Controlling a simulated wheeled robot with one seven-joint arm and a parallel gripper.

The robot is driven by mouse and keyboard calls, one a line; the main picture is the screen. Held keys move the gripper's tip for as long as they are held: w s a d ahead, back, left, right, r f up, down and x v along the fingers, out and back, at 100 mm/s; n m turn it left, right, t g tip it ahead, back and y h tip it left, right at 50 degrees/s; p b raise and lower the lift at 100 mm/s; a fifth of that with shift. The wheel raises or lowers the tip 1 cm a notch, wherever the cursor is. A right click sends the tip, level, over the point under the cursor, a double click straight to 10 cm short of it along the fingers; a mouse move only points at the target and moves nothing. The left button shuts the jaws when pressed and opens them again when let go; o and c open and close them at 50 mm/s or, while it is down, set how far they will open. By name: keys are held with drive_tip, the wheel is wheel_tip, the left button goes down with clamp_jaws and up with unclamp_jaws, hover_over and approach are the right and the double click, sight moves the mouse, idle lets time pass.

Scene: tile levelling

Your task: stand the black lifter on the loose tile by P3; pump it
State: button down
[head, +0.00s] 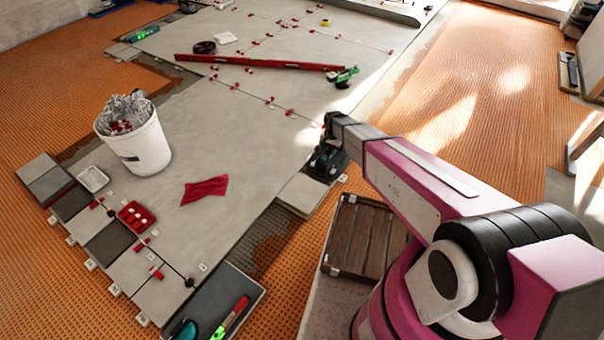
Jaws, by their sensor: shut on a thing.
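The black lifter (322,164) stands on or just over the grey tile (300,197) at the right edge of the laid floor; I cannot tell whether it touches. My gripper (328,146) is above the lifter and shut on it, at its upper part. The gripper's fingers are small and dark here, hard to tell apart from the lifter. A small white tag (343,178) lies by the tile's right side; its lettering is too small to read.
A slatted wooden crate (345,240) stands below the tile, near my arm. A white bucket (146,152), a red cloth (205,189) and a long red level (255,63) are on the floor. A green-handled tool (343,77) lies beyond the gripper. Orange matting lies right.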

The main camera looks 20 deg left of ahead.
drive_tip(key=s+a+f, duration=0.3)
drive_tip(key=a+f, duration=0.2)
drive_tip(key=f, duration=0.4)
drive_tip(key=s+a+f, duration=0.4)
drive_tip(key=a+f, duration=0.2)
drive_tip(key=f, duration=0.3)
drive_tip(key=shift+s+a+f+m, duration=0.15)
drive_tip(key=shift+f+m, duration=0.2)
drive_tip(key=shift+m, duration=0.05)
drive_tip(key=shift+f, duration=0.8)
idle(1.8)
drive_tip(key=c, duration=0.8)
unclamp_jaws()
drive_tip(key=shift+c, duration=0.2)
wheel_tip(320, 180, up, 11)
